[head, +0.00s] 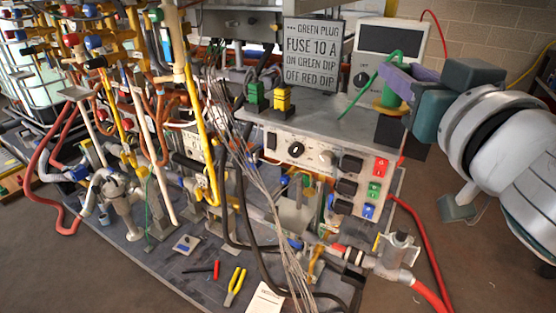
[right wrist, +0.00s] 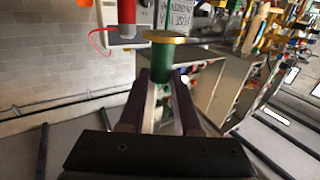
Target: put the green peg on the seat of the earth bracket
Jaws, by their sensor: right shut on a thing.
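My right gripper (head: 398,88) is shut on the green peg (head: 392,98), above the right end of the grey control box. A gold disc (head: 387,111) shows at the peg's lower end. In the right wrist view the green peg (right wrist: 162,64) is between the two fingers of my right gripper (right wrist: 161,85), with the gold disc (right wrist: 164,37) at its far end. I cannot pick out the earth bracket or its seat with certainty. My left gripper is not in view.
The control box (head: 330,127) carries a green block (head: 256,98), a yellow block (head: 281,101) and a sign (head: 312,52). A white meter (head: 393,48) stands behind. A thin green wire (head: 357,98) arcs beside the peg. Dense pipes and valves (head: 130,100) fill the left.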

